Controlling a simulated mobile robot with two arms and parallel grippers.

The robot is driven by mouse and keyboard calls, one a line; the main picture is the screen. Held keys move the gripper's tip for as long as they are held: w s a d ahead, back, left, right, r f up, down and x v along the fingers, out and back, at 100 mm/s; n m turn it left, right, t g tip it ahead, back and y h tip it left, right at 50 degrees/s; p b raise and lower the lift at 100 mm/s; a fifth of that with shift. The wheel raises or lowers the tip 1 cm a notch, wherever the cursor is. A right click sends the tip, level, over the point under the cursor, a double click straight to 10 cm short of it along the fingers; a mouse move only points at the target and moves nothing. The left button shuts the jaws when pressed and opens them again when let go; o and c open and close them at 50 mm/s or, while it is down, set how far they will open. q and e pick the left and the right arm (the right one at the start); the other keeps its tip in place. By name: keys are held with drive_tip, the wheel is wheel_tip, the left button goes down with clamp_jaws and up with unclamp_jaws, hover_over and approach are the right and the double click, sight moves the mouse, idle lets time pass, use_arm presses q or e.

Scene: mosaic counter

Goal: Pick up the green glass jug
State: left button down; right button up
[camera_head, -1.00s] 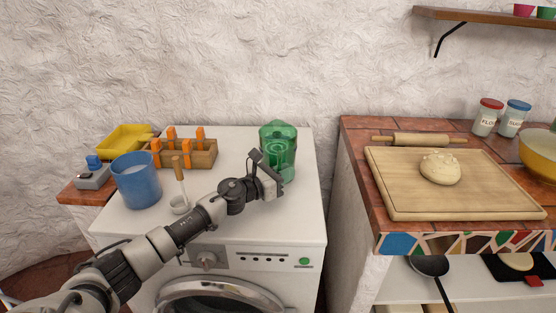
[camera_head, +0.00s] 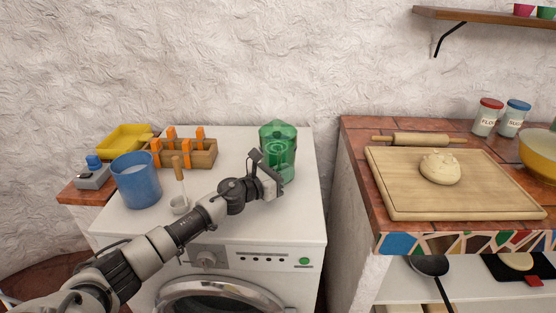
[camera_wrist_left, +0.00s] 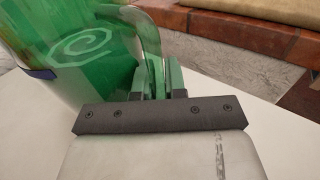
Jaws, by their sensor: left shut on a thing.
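The green glass jug (camera_head: 278,140) stands on the white washing machine top, towards its back right, with a spiral mark on its side. In the left wrist view the jug (camera_wrist_left: 85,50) fills the upper left, and its handle (camera_wrist_left: 150,45) runs down between the fingers. My left gripper (camera_head: 268,165) is at the jug's front and is shut on its handle; it also shows in the left wrist view (camera_wrist_left: 160,85). The jug looks upright. I cannot tell whether its base is clear of the surface. My right gripper is not in view.
A tiled counter (camera_head: 357,145) with a board (camera_head: 405,195) and dough lies right, across a gap.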

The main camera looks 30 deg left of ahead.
sight(285, 158)
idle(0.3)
use_arm(q)
drive_tip(key=shift+w+a+r, duration=0.1)
drive_tip(key=shift+r, duration=0.1)
drive_tip(key=shift+r+p, duration=0.3)
drive_tip(key=shift+r, duration=0.3)
wheel_tip(285, 158, up, 3)
drive_tip(key=shift+p, duration=0.55)
drive_tip(key=s+d+r+p, duration=0.1)
drive_tip(key=d+r+p, duration=0.5)
drive_tip(key=d, duration=0.5)
drive_tip(key=shift+s+d+r+p, duration=0.15)
drive_tip(key=shift+d+r+p, duration=0.25)
drive_tip(key=shift+p, duration=0.5)
